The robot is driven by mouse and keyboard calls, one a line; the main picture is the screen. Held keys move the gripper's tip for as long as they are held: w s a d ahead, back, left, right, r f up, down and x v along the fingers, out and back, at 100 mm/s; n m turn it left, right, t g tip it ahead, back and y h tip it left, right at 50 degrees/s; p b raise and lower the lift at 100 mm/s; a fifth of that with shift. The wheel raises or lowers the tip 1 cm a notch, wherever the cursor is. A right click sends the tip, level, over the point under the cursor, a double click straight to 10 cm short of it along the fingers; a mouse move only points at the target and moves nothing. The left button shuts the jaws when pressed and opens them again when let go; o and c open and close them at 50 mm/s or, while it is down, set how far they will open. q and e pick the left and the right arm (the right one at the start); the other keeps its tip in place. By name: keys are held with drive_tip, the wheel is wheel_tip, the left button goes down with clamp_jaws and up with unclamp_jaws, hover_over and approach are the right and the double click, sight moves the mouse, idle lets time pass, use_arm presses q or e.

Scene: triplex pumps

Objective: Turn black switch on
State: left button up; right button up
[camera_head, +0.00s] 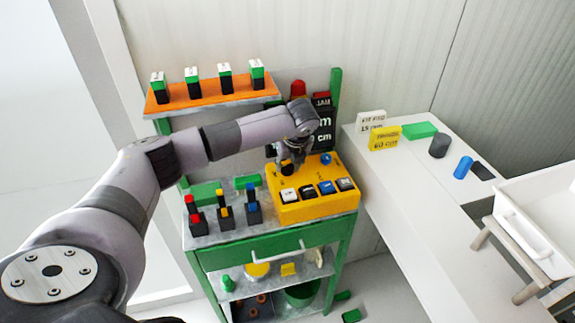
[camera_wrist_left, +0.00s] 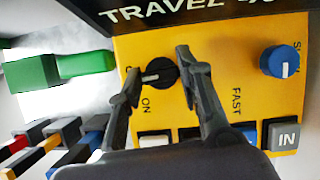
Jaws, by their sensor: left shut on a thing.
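The black switch (camera_wrist_left: 160,73) is a round knob with a pale pointer mark, on the yellow control box (camera_head: 290,211). In the left wrist view its pointer lies toward the left finger, and the word ON is printed below it. A second label beside it is mostly hidden by that finger. My left gripper (camera_wrist_left: 157,70) is shut on the black switch, one finger on each side. In the head view the left gripper (camera_head: 292,163) is over the back of the box and hides the switch. My right gripper is not in view.
A blue knob (camera_wrist_left: 284,61) and a row of push buttons (camera_head: 325,188) share the box. A green block (camera_wrist_left: 85,63) lies beside it. Red, yellow and blue topped switches (camera_head: 223,213) stand left on the green cart (camera_head: 268,248). A white table (camera_head: 400,215) is at right.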

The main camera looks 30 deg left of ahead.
use_arm(q)
drive_tip(key=shift+w+f+n+g+b, duration=0.15)
drive_tip(key=shift+n+g+b, duration=0.25)
drive_tip(key=shift+n+b, duration=0.75)
drive_tip(key=n+g+b, duration=0.1)
drive_tip(key=n+b, duration=0.1)
drive_tip(key=shift+d+n+y, duration=0.1)
drive_tip(key=shift+n+y, duration=0.25)
drive_tip(key=shift+y, duration=0.05)
drive_tip(key=n+g+b, duration=0.1)
drive_tip(key=n, duration=0.2)
drive_tip(key=shift+w, duration=0.1)
drive_tip(key=shift+r+n+g+b, duration=0.2)
drive_tip(key=shift+n+g+b, duration=0.4)
drive_tip(key=shift+n, duration=0.8)
drive_tip(key=o, duration=1.2)
drive_tip(key=shift+c, duration=0.2)
drive_tip(key=v, duration=0.8)
